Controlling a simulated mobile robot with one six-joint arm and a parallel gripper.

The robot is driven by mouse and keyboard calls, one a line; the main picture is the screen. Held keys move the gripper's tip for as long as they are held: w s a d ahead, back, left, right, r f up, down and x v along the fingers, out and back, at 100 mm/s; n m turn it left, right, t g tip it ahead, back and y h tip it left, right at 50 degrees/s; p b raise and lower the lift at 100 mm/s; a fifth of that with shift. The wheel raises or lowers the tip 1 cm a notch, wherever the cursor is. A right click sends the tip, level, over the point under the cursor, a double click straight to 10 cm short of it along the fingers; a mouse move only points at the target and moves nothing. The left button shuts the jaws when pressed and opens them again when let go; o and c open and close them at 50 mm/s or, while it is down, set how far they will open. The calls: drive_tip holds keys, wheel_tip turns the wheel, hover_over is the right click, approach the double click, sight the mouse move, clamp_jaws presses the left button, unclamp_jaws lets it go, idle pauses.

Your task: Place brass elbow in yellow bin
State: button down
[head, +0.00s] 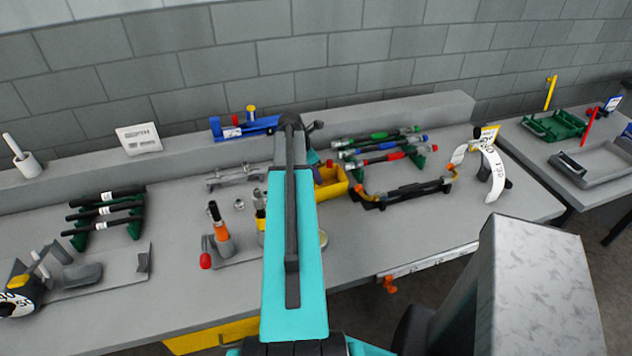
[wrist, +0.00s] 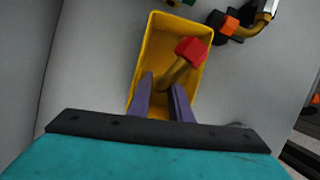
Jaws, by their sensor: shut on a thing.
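The yellow bin (head: 337,189) stands on the bench, partly hidden behind my arm in the head view. In the wrist view the bin (wrist: 147,52) lies below and beyond my gripper (wrist: 161,84). My gripper is shut on the brass elbow (wrist: 172,76), a brass-coloured tube with a red end (wrist: 191,49). The elbow overlaps the bin's opening in the wrist view. In the head view the red end (head: 329,163) shows at the bin's far rim. I cannot tell how far the elbow is above the bin floor. The bin's near end is partly covered by the fingers.
Racks of coloured hoses (head: 380,145) stand behind and right of the bin. A curved hose on a black holder (head: 410,190) is close on its right. Tools with orange and red handles (head: 221,232) stand left of my arm. A grey ledge (head: 400,114) runs behind.

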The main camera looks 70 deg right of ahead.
drive_tip(key=shift+f+p, duration=0.55)
drive_tip(key=shift+f, duration=1.3)
drive_tip(key=c, duration=1.9)
unclamp_jaws()
drive_tip(key=shift+f, duration=0.1)
drive_tip(key=shift+r, duration=0.25)
drive_tip(key=b+v, duration=0.2)
drive_tip(key=v, duration=0.9)
drive_tip(key=shift+w+a+r+b, duration=0.15)
drive_tip(key=shift+a+r+b, duration=0.05)
drive_tip(key=shift+r+b, duration=0.15)
